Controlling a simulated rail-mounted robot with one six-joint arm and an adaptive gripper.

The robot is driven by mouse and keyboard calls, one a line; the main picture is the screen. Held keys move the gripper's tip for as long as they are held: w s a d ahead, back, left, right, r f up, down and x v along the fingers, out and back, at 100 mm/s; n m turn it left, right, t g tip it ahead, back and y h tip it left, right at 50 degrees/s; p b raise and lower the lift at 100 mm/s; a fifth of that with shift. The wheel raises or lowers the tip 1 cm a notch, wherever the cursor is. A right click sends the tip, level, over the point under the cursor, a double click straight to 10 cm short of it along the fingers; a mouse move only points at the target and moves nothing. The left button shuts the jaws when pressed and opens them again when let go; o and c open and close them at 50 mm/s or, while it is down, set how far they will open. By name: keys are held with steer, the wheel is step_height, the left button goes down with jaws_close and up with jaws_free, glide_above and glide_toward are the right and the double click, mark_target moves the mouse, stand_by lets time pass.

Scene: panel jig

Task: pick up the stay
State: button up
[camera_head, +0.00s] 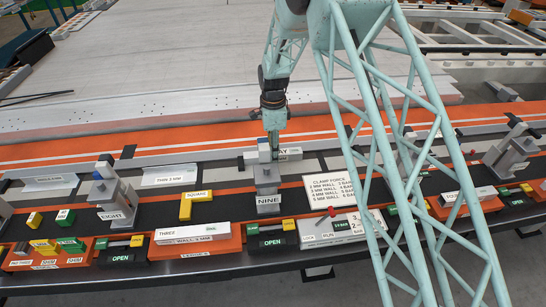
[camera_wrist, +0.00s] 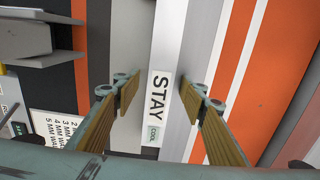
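The stay (camera_wrist: 168,55) is a pale grey bar with a white label reading STAY and a small green COOL tag. It runs up the middle of the wrist view. In the head view the end of its label (camera_head: 290,153) shows beside my gripper, which hides the rest. My gripper (camera_wrist: 157,98) is open, with one finger on each side of the stay in the wrist view. A gap shows between the fingers, and I see no grip on the bar. In the head view my gripper (camera_head: 272,145) points down; its height above the bar is unclear.
The post marked NINE (camera_head: 267,203) stands just in front of my gripper, and the post marked EIGHT (camera_head: 115,198) is to the left. A clamp force sign (camera_head: 343,190) lies to the right. A yellow square (camera_head: 186,208) and labelled orange trays line the front.

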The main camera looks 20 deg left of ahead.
steer(key=shift+c, duration=0.4)
steer(key=c, duration=1)
steer(key=shift+r, duration=0.15)
steer(key=shift+r+p, duration=0.4)
steer(key=shift+r, duration=4.5)
